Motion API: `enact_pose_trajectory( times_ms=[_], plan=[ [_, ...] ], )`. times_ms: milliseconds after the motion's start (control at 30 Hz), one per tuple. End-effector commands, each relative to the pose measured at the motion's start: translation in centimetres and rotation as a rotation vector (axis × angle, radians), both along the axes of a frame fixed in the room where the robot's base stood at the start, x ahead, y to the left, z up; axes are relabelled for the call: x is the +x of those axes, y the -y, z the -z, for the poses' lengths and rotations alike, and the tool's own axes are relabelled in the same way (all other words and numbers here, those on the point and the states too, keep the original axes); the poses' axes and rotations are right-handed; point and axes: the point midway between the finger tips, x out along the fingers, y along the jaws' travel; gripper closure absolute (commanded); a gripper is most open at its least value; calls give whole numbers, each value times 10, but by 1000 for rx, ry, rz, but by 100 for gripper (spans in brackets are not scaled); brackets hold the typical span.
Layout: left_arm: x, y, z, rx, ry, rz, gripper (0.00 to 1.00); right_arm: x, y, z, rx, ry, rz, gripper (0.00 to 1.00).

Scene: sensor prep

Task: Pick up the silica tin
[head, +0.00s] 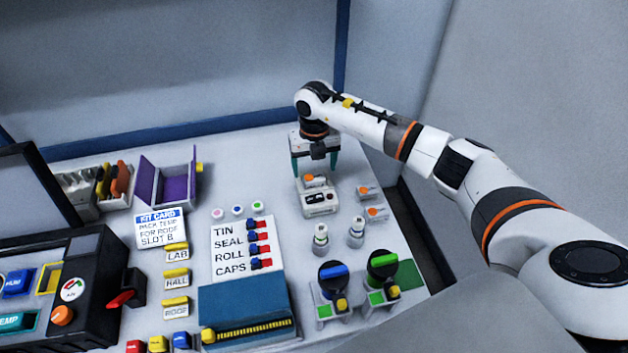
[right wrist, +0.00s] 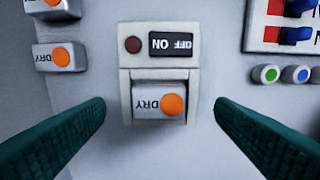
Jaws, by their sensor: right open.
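A small white silica tin marked DRY with an orange dot (right wrist: 147,101) sits in a pale holder (right wrist: 194,80) with an ON/OFF switch. In the head view the tin (head: 312,181) is at the back right of the table, below my right gripper (head: 314,170). My right gripper (right wrist: 160,104) is open and empty, with one green finger on each side of the tin and a gap on both sides. Two similar DRY tins stand apart to the right in the head view, one behind (head: 368,192) and one nearer (head: 377,213). My left gripper is not in view.
Two white bottles (head: 320,240) (head: 356,233) stand in front of the holder. A TIN/SEAL/ROLL/CAPS board (head: 228,262) with switches lies to its left. A blue-topped and a green-topped device (head: 383,265) stand nearer. An open purple box (head: 170,185) is at the back left.

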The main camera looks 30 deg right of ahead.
Motion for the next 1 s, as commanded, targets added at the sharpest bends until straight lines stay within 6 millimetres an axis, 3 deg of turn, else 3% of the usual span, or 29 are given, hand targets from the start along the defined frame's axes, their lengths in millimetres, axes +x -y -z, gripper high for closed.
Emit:
enact_pose_trajectory(
  times_ms=[200, 467, 767, 1000],
  plan=[
    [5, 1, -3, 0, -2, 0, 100, 0, 0, 35, 1, -3, 1, 22],
    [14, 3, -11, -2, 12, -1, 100, 1, 1, 41, -1, 0, 1, 22],
    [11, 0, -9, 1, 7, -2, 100, 0, 1, 41, -1, 0, 1, 68],
    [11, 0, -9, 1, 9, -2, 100, 1, 1, 40, 0, 1, 1, 68]
  ],
)
